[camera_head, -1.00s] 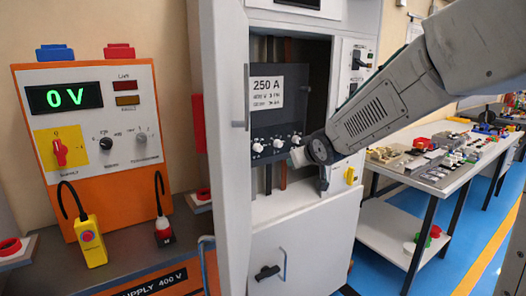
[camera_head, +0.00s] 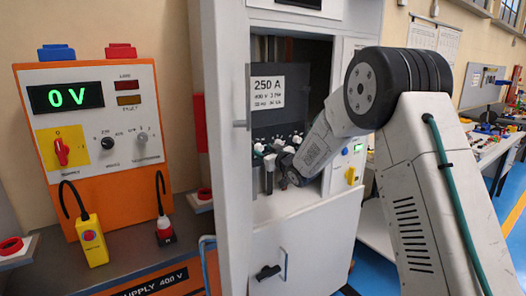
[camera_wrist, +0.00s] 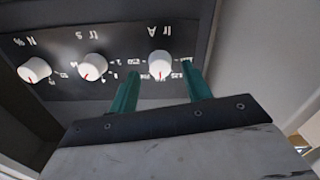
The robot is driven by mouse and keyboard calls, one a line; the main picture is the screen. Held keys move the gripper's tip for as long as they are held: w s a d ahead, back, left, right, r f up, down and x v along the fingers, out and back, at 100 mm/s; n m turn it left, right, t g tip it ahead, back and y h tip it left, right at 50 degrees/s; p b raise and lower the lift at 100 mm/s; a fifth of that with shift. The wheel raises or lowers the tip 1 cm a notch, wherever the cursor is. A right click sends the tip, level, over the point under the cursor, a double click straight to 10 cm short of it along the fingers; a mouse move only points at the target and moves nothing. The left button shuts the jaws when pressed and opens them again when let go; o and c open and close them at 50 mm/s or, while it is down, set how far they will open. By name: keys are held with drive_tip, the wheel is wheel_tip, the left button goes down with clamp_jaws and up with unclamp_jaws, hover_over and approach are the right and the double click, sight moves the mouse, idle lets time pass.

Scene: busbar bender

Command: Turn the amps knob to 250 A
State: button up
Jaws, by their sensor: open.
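The dark breaker panel (camera_head: 262,112) with a "250 A" label is inside the open cabinet and carries a row of white knobs. In the wrist view the lettering is upside down. The amps knob (camera_wrist: 160,64), marked "Ir A", is white with a red pointer toward the picture's bottom; the scale numbers are too blurred to read surely. My gripper (camera_wrist: 161,72) is open, its green fingers on either side of this knob, with gaps visible. In the head view my wrist partly hides the knobs and fingertips.
The open cabinet door (camera_head: 224,150) stands left of my arm. An orange supply unit (camera_head: 95,190) reads 0 V.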

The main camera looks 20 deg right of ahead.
drive_tip(key=shift+x, duration=0.85)
drive_tip(key=c, duration=1)
